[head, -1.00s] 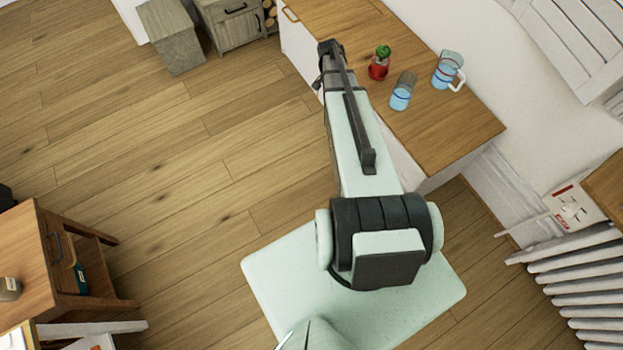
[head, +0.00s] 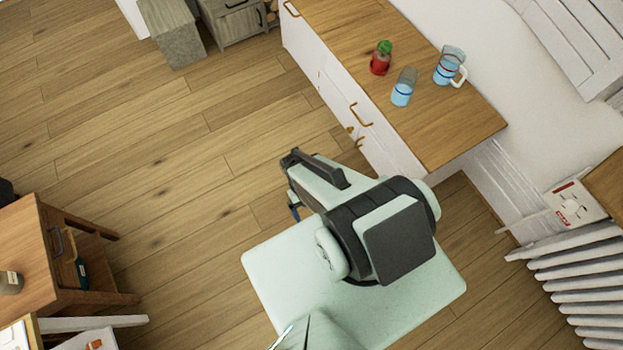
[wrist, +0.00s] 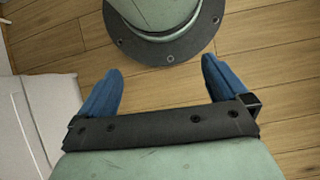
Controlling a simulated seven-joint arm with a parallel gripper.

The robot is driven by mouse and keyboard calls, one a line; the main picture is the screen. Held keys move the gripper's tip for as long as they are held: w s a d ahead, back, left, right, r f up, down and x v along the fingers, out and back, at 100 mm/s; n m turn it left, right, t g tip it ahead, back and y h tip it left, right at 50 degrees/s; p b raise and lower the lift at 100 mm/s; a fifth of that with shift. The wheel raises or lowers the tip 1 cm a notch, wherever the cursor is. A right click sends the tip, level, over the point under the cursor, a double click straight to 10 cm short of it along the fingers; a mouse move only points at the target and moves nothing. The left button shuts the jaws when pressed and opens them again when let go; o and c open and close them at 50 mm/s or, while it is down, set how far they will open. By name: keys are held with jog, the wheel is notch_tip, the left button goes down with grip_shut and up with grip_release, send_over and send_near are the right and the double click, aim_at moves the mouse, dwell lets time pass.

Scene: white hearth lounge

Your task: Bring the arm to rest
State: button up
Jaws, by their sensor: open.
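My gripper (wrist: 162,88) shows in the wrist view with its two blue fingers spread wide apart. Nothing is between them; the wood floor and my own round base show beyond. In the head view my arm is folded in close over my pale green base. There the gripper is mostly hidden behind the arm, with only a small bit of dark blue showing at its left side. It is clear of the cabinet and of the things on it.
A white cabinet with a wooden top (head: 455,140) stands at the upper right. On it are a red jar with a green top (head: 380,60), a glass (head: 403,88) and a jug (head: 448,68). A wooden side table (head: 25,255) stands at left. Open floor (head: 150,150) lies between.

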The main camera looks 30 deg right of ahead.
jog(key=shift+s+a+r+n, duration=0.1)
jog(key=shift+s+a+n, duration=0.1)
jog(key=shift+s, duration=0.4)
jog(key=shift+s+a+n, duration=0.2)
jog(key=shift+s, duration=0.35)
